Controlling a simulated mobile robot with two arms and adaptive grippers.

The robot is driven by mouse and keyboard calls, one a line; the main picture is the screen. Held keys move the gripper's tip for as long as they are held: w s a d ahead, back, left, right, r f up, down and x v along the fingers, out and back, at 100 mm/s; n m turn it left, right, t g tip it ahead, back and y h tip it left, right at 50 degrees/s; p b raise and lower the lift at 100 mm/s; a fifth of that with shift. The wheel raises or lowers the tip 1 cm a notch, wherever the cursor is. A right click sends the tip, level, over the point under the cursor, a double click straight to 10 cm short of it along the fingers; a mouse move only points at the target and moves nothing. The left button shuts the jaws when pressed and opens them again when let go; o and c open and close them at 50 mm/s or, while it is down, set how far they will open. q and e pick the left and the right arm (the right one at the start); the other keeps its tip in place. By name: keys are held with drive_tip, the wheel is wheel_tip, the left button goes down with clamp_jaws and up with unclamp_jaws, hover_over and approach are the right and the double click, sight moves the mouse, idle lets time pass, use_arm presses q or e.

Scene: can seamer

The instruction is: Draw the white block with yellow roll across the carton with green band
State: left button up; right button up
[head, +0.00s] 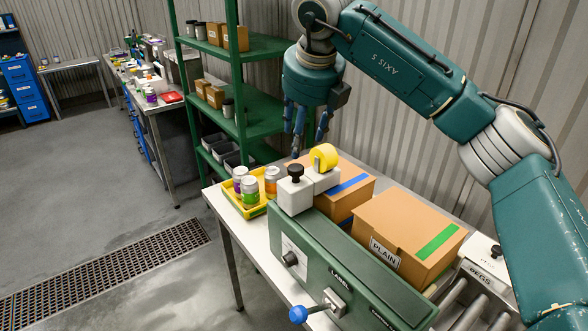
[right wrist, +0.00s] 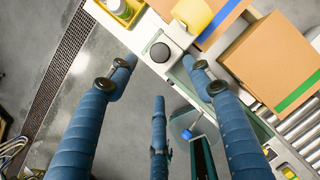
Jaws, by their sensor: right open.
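The white block (head: 296,194) with a black knob on top and a yellow roll (head: 324,157) at its side sits at the far end of the green machine bar. The carton with green band (head: 399,232), labelled PLAIN, stands to its right and nearer. My right gripper (head: 306,140) is open and empty, pointing down above the block. In the right wrist view the block's black knob (right wrist: 160,52) shows between the open blue fingertips, and the carton with green band (right wrist: 275,62) lies to the right. My left gripper is not in view.
A carton with a blue band (head: 348,184) stands behind the block. A yellow tray (head: 239,206) with several cans is at its left. A blue-knobbed lever (head: 299,314) sticks out in front. Green shelves (head: 240,110) stand behind; a roller conveyor (head: 468,302) is at the right.

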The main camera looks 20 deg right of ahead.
sight(296, 167)
drive_tip(key=p+x, duration=0.4)
drive_tip(key=x, duration=0.6)
drive_tip(key=shift+w+f, duration=0.2)
drive_tip(key=shift+f, duration=0.2)
drive_tip(key=shift+s, duration=0.1)
drive_tip(key=shift+c, duration=0.5)
drive_tip(key=shift+r, duration=0.1)
clamp_jaws()
